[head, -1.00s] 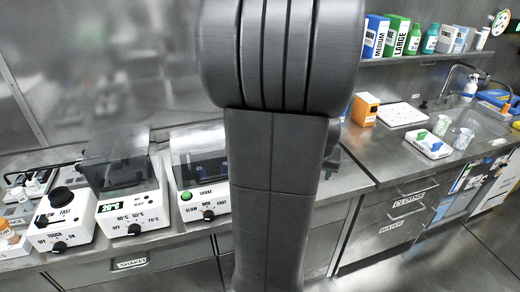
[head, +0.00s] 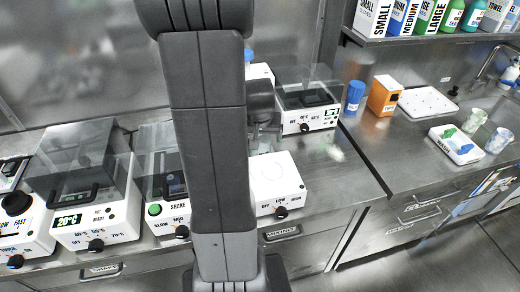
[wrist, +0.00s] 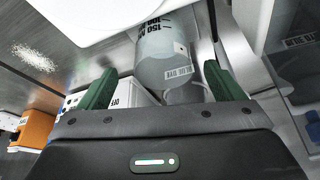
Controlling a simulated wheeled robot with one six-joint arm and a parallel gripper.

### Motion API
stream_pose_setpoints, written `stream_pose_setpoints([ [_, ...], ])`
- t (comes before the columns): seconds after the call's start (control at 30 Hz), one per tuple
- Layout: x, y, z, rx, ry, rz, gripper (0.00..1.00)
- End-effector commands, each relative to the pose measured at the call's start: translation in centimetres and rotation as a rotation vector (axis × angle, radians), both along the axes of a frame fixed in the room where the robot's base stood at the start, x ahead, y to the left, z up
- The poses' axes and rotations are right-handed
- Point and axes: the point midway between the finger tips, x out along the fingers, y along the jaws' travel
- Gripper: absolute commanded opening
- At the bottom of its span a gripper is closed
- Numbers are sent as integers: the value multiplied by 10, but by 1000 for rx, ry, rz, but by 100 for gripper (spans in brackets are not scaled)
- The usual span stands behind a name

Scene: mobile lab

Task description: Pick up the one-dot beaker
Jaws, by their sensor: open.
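A clear beaker (wrist: 165,60) with a printed scale reading 150 and a small label appears upside down in the wrist view. My gripper (wrist: 158,72) is open, with one green finger on each side of the beaker. I cannot tell whether either finger touches it. In the head view my arm hides most of this spot; a clear shape (head: 266,140), perhaps the same beaker, shows just right of the arm. Two more beakers (head: 475,121) (head: 499,140) stand at the far right by the sink; their dots are too small to read.
A white device with an OFF, LOW, HIGH dial (head: 276,178) stands right of my arm. A lidded heater (head: 308,100), blue cup (head: 355,95) and orange box (head: 384,95) stand behind. A white tray (head: 442,142) is at right.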

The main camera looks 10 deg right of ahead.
Motion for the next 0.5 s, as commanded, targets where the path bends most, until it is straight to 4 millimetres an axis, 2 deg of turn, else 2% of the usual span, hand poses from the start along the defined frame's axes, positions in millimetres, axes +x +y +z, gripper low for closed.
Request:
stream_pose_setpoints([
  [0.1,5,-2,-12,-1,1,0,88],
  [0.37,10,-2,-23,0,0,1,88],
  [0.5,16,-2,-37,0,3,1,88],
])
